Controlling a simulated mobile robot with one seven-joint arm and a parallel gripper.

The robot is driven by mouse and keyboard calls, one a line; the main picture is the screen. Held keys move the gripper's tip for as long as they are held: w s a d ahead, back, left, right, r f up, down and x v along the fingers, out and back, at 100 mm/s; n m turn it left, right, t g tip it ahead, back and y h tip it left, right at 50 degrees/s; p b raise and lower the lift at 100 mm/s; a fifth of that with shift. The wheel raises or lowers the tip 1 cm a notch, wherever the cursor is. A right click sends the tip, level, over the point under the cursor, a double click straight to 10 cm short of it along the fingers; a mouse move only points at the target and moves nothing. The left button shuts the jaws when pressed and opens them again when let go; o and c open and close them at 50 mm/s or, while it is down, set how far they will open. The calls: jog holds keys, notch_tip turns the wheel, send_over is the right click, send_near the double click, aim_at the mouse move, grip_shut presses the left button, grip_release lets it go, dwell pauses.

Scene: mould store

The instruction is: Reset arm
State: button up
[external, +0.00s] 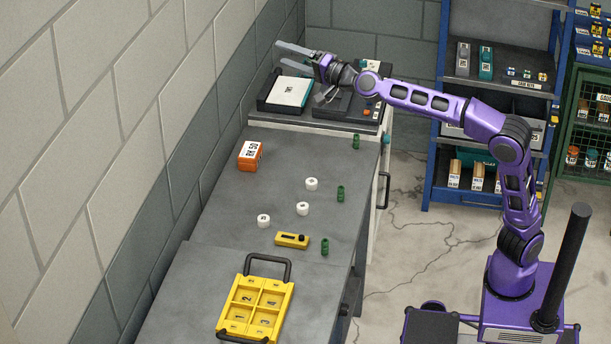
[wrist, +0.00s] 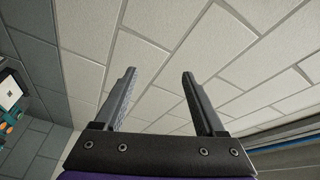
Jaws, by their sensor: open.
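My purple arm (external: 425,101) stretches left across the back of the workbench. My gripper (external: 283,56) is open and empty, held above the black tray with the white panel near the block wall. In the wrist view my gripper (wrist: 160,85) shows two dark fingers spread apart with only pale wall blocks behind them. Nothing is between the fingers.
On the grey bench (external: 230,215) are an orange box (external: 250,156), white rings (external: 303,209), green parts (external: 340,194), a yellow tool (external: 291,240) and a yellow compartment tray (external: 256,306). A black-framed white panel (external: 290,92) lies below my gripper. Blue shelving (external: 431,130) stands behind my arm.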

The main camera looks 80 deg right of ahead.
jog(key=s+d+r+m+t+y+b, duration=0.1)
jog(key=s+d+r+m+y, duration=0.15)
jog(key=s+d+r, duration=0.45)
jog(key=s+d+r+m+t+y, duration=0.1)
jog(key=s+d+r+m+t, duration=0.25)
jog(key=r, duration=0.55)
notch_tip(320, 180, down, 8)
jog(key=s+d+n+g+y, duration=0.3)
jog(key=g, duration=0.1)
jog(key=s+a+f+n+g+y+p, duration=0.1)
jog(key=s+a+f+n+g+y, duration=0.1)
jog(key=s+a+f+n+g, duration=0.55)
jog(key=s+a+f+n+y+p, duration=0.15)
jog(key=s+a+f+n, duration=0.35)
jog(key=a+f, duration=0.7)
jog(key=s+a+f+n+g+h, duration=0.2)
jog(key=s+f+n, duration=0.2)
jog(key=s+f, duration=0.3)
jog(key=s+a+f+n+g+h+p, duration=0.1)
jog(key=s+a+f+n+g, duration=0.1)
jog(key=s+f, duration=0.5)
notch_tip(320, 180, down, 5)
jog(key=shift+s+a+f+n+g+h, duration=0.2)
jog(key=shift+s+a+n+g+h, duration=0.15)
jog(key=shift+n+g, duration=0.45)
jog(key=shift+w, duration=0.1)
